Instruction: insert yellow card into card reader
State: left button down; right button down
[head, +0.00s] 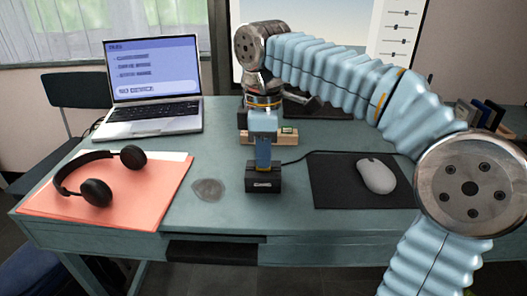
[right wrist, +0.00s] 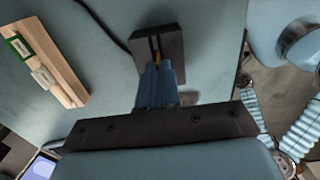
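The black card reader (head: 263,186) stands on the desk near its front middle, with a cable leaving it. In the right wrist view the reader (right wrist: 172,38) shows a slot in its face. My right gripper (head: 263,163) comes down from above, its blue fingertips right at the reader. In the right wrist view the right gripper (right wrist: 156,77) is closed around a thin yellow sliver, the yellow card (right wrist: 157,69), whose edge lies in line with the slot. How deep it sits in the slot is hidden. My left gripper is not in view.
A wooden holder (right wrist: 50,75) with a green and a white item stands behind the reader. A mouse (head: 376,176) on a dark mat (head: 335,190) is to the right. Headphones (head: 97,190) on an orange folder (head: 150,200) and a laptop (head: 153,118) reading "NO DEVICE" are left.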

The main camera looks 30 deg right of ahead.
jog(key=shift+f, duration=0.25)
jog(key=c, duration=1.3)
grip_release()
notch_tip(320, 180, up, 14)
jog(key=p, duration=0.4)
jog(key=shift+f, duration=0.1)
